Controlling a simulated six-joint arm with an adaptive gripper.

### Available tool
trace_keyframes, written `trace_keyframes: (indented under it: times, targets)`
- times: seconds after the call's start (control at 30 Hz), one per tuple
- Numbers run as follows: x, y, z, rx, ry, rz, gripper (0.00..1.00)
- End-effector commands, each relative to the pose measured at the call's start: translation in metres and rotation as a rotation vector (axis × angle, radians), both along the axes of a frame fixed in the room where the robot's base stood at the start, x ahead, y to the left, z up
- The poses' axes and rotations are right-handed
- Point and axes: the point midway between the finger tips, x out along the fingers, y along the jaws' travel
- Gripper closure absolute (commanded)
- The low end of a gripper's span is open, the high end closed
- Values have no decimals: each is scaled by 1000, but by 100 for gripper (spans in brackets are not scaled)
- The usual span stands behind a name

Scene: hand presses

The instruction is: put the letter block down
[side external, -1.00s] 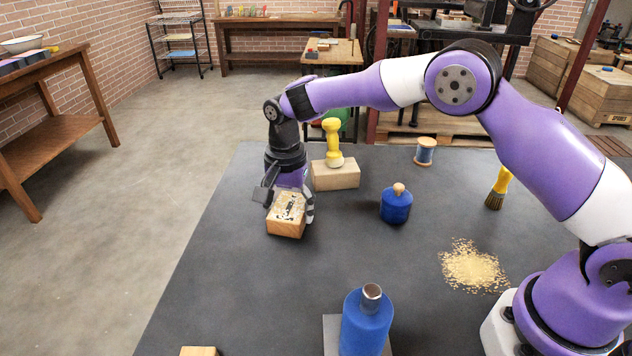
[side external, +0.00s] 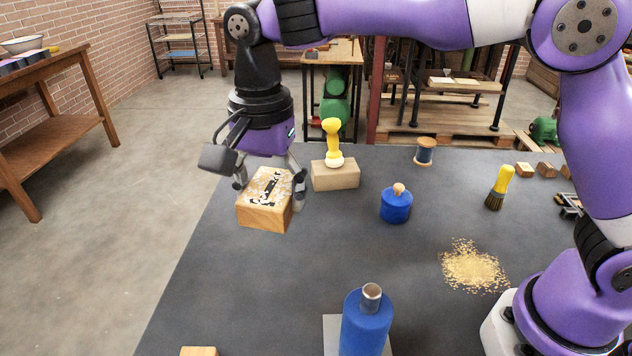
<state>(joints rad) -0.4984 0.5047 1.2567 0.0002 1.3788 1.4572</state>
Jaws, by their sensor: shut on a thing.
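The letter block (side external: 264,214) is a wooden block with a dark letter shape and pale flecks on its upper face. My gripper (side external: 270,184) is shut on it, with fingers at its left and right sides. The block is at the left part of the dark table (side external: 250,290), near its left edge. It appears to be held above the table; the exact gap under it cannot be told. The face toward the camera is plain wood.
Right of the block stands a wooden block (side external: 335,177) with a yellow-handled tool (side external: 332,140) on it.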

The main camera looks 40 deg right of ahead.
Motion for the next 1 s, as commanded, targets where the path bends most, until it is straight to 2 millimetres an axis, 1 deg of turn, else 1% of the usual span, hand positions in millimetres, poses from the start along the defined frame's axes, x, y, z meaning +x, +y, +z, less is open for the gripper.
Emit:
trace_keyframes:
  times: [0.1, 0.17, 0.27, 0.37, 0.47, 0.57, 0.6, 0.67, 0.7, 0.73, 0.77, 0.8, 0.87, 0.9, 1.0]
  targets:
    - [0, 0, 22, 2, -3, 0, 78]
    - [8, -13, 19, -1, 2, -23, 78]
    - [19, -32, 19, -1, 1, -52, 78]
    - [31, -55, 19, 0, 1, -87, 78]
    - [44, -87, 19, -1, 0, -133, 78]
    - [57, -130, 19, -1, 0, -193, 78]
    - [61, -152, 19, -1, 0, -222, 78]
    - [66, -186, 19, -1, 0, -266, 78]
    - [67, -211, 19, -1, 0, -297, 78]
    - [67, -230, 19, -1, 0, -322, 78]
    - [66, -249, 19, -1, 0, -345, 78]
    - [63, -274, 19, 0, 0, -376, 78]
    - [56, -310, 19, -1, 2, -420, 78]
    - [50, -332, 19, 0, 0, -447, 78]
    - [34, -377, 19, 0, 0, -504, 78]
